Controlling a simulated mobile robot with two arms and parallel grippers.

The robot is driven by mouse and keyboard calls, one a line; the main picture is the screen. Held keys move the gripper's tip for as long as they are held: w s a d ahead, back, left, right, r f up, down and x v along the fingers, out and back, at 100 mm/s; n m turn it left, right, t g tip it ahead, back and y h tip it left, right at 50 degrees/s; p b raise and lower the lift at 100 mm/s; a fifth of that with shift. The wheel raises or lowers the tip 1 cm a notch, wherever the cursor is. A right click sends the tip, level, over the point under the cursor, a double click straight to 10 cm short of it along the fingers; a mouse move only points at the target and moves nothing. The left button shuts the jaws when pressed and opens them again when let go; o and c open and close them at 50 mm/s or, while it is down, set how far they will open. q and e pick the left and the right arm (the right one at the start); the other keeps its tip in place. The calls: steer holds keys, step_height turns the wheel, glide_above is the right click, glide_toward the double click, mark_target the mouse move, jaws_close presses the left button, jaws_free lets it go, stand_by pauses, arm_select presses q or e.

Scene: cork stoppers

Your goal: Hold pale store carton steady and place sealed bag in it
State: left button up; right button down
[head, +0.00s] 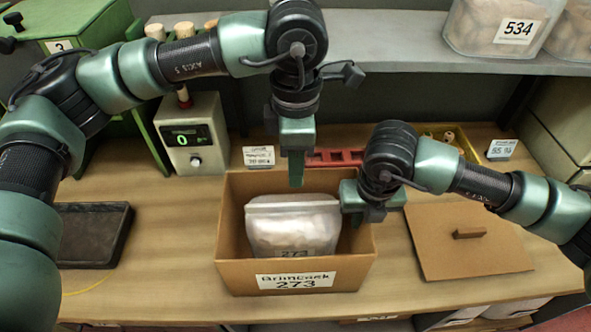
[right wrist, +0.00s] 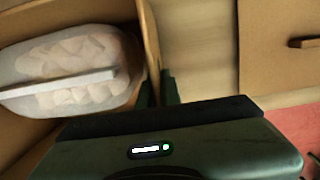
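The pale store carton (head: 228,240) is an open brown box with a white label ending in 273 on its front, standing on the bench. The sealed bag (head: 292,228), clear with pale pieces and marked 273, is inside it; the bag also shows in the right wrist view (right wrist: 70,65). My left gripper (head: 294,182) points down just above and behind the bag's top strip, apart from it; its fingers show edge-on, so its opening is unclear. My right gripper (head: 359,212) is at the carton's right wall; in the right wrist view its fingers (right wrist: 158,92) close on either side of that wall.
A cardboard lid (head: 465,240) with a small handle lies right of the carton. A black tray (head: 92,235) lies left. A shelf above holds a bin marked 534 (head: 505,28).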

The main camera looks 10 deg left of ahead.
steer(key=c, duration=1.5)
jaws_free()
steer(key=shift+c, duration=0.2)
steer(key=r, duration=0.4)
steer(key=s+r, duration=0.1)
steer(key=r, duration=0.7)
steer(key=shift+s+d, duration=0.1)
steer(key=shift+s, duration=0.15)
